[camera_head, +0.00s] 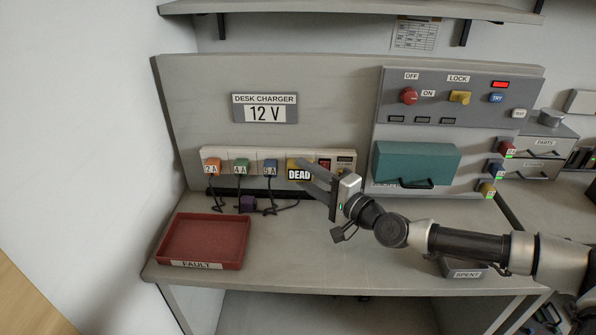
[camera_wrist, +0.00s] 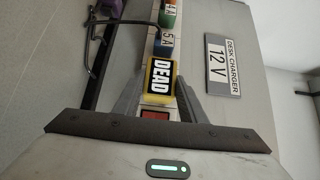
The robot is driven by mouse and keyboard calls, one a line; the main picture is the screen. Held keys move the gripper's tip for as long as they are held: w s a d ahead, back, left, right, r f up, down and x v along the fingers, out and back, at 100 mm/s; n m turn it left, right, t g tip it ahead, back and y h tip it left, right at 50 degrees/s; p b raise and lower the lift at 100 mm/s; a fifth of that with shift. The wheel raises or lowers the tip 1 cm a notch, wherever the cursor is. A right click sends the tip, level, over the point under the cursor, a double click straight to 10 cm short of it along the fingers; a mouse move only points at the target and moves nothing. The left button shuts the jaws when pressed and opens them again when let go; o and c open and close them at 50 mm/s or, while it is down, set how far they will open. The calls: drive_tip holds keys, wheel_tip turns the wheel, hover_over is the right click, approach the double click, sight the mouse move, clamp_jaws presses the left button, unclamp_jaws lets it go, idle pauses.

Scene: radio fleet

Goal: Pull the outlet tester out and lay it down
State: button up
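The outlet tester, a yellow block with a black and white DEAD label (camera_head: 299,175), sits in the white outlet strip (camera_head: 225,157) on the desk charger panel. My gripper (camera_head: 309,175) reaches in from the right, with its fingers spread and their tips close to the tester. In the wrist view the DEAD tester (camera_wrist: 160,81) lies between the two fingertips of my gripper (camera_wrist: 161,85). I cannot make out whether either finger touches it. The fingers partly hide the strip beside it.
Orange 2A (camera_head: 212,166), green 4A (camera_head: 241,167) and blue 5A (camera_head: 270,167) plugs with dark cables stand left of the tester. A red FAULT tray (camera_head: 205,240) sits at the desk's left. The desk middle (camera_head: 290,245) is bare. A SPENT bin (camera_head: 465,270) is at front right.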

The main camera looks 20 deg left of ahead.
drive_tip(key=c, duration=0.7)
drive_tip(key=shift+s+d+p, duration=0.15)
drive_tip(key=shift+s+p, duration=0.05)
drive_tip(key=shift+s, duration=0.45)
drive_tip(key=shift+s+d+p, duration=0.15)
drive_tip(key=shift+s, duration=0.5)
idle(0.4)
drive_tip(key=shift+s+d, duration=0.2)
drive_tip(key=shift+s, duration=0.6)
drive_tip(key=shift+s+d, duration=0.2)
drive_tip(key=shift+s, duration=0.6)
